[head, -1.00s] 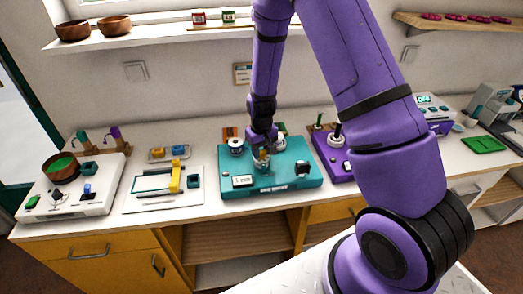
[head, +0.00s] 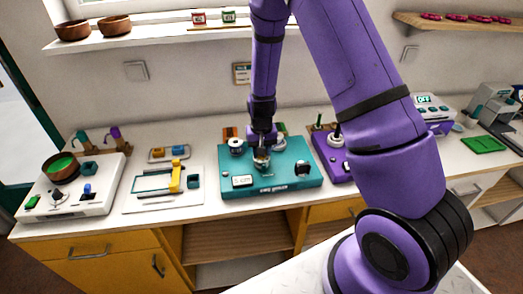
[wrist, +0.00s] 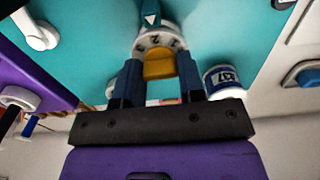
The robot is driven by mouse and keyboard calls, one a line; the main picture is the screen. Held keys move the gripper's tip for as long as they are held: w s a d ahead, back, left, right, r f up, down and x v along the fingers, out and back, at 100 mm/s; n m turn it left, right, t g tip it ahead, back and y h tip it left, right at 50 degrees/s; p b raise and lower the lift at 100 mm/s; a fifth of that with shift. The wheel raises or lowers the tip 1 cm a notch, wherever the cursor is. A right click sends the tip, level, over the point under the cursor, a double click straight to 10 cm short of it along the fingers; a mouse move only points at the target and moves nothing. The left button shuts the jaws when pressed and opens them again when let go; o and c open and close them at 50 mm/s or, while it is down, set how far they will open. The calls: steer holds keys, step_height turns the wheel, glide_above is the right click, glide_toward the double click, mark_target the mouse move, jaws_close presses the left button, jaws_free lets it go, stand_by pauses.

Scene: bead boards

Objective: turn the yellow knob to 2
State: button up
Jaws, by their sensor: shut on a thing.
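The yellow knob (wrist: 159,66) sits on a white dial ring with dark numerals (wrist: 155,40), on the teal board (head: 228,187). In the wrist view the fingers of my gripper (wrist: 160,78) stand on either side of the knob, shut on it. A teal tab with a white triangle mark (wrist: 152,16) lies beyond the ring. A numeral that looks like a 2 is near the ring's middle, roughly in line with the triangle; the other numerals are hard to read. In the head view my gripper (head: 262,148) reaches down over the board and mostly hides the knob.
A purple board (head: 325,150) stands close on the right. A white board with a yellow slider (head: 176,176) is on the left.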

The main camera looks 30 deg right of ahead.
steer(key=o, duration=0.9)
steer(key=shift+o, duration=0.2)
step_height(320, 180, up, 11)
steer(key=shift+f, duration=0.1)
